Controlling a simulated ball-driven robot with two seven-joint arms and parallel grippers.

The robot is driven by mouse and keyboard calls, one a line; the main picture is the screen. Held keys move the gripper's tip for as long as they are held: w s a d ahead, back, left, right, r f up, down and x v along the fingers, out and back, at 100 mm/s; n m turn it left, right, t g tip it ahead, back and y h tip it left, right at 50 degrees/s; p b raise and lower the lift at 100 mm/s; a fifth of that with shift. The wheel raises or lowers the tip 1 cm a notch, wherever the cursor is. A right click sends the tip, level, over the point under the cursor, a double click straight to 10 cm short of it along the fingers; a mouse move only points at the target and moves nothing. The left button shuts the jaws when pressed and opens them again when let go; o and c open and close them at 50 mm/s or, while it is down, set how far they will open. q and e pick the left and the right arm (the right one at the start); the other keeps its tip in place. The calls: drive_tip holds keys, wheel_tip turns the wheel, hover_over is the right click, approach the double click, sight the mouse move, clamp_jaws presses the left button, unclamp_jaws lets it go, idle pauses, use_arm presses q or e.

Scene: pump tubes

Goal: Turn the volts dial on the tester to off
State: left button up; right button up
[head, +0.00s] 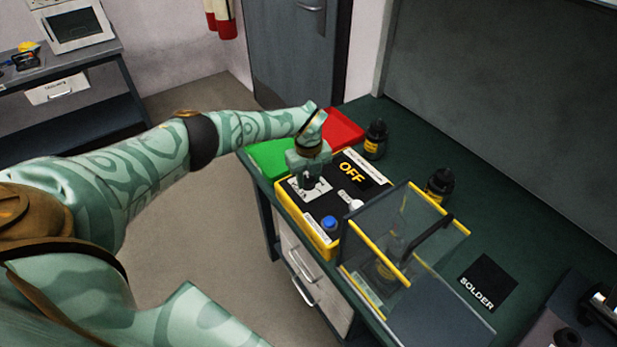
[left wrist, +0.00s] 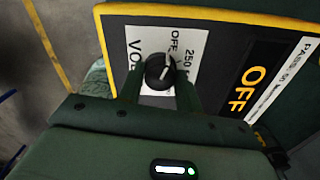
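The tester (head: 322,228) is a black box with yellow edges on the green bench, and fills much of the left wrist view (left wrist: 215,65). Its large display (head: 352,173) reads OFF in yellow. The volts dial (left wrist: 160,72) is a round black knob on a white label marked OFF and 250. My right gripper is not in view.
A blue button (head: 328,223) and a small white-topped knob (head: 352,201) share the tester's top. A clear yellow-edged box (head: 405,250) stands close on the right.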

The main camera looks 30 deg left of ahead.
sight(308, 178)
use_arm(q)
drive_tip(key=o, duration=0.3)
wheel_tip(308, 178, up, 16)
drive_tip(key=p, duration=0.3)
drive_tip(key=shift+r, duration=0.15)
idle(0.4)
